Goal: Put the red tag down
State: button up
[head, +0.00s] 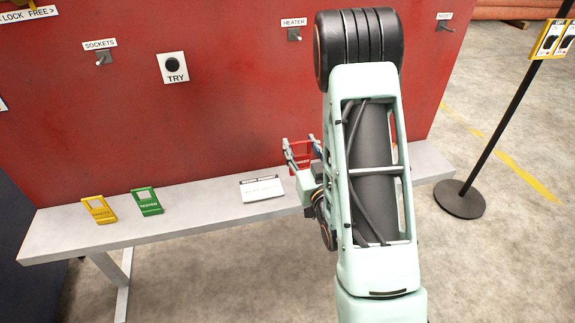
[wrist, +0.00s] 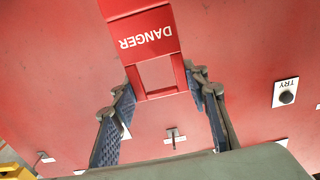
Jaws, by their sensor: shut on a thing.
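The red tag (wrist: 148,32) has white DANGER lettering, upside down in the wrist view, and a square opening in its frame. My gripper (wrist: 162,80) is shut on that frame, with one finger at each side. In the head view the red tag (head: 301,158) is between the fingers of my gripper (head: 299,142), held up near the red panel above the grey bench (head: 215,207). My arm hides part of the bench there.
A yellow tag (head: 99,210), a green tag (head: 146,201) and a white card (head: 262,189) lie on the bench. The red panel (head: 230,110) behind carries labelled switches and a TRY button (head: 172,66). A black stand (head: 459,199) is at right.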

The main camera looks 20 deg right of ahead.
jog(key=b, duration=0.3)
jog(key=shift+w+f, duration=0.3)
jog(key=shift+f, duration=0.1)
jog(key=w+f+b, duration=0.3)
jog(key=w+f, duration=0.6)
jog(key=f, duration=0.1)
jog(key=shift+w+a+f, duration=0.25)
jog(key=shift+f, duration=0.05)
jog(key=shift+f+b, duration=0.2)
jog(key=shift+b, duration=0.35)
jog(key=o, duration=1)
jog(key=shift+o, duration=0.2)
jog(key=shift+r, duration=0.15)
jog(key=s+p, duration=0.1)
jog(key=s, duration=1.1)
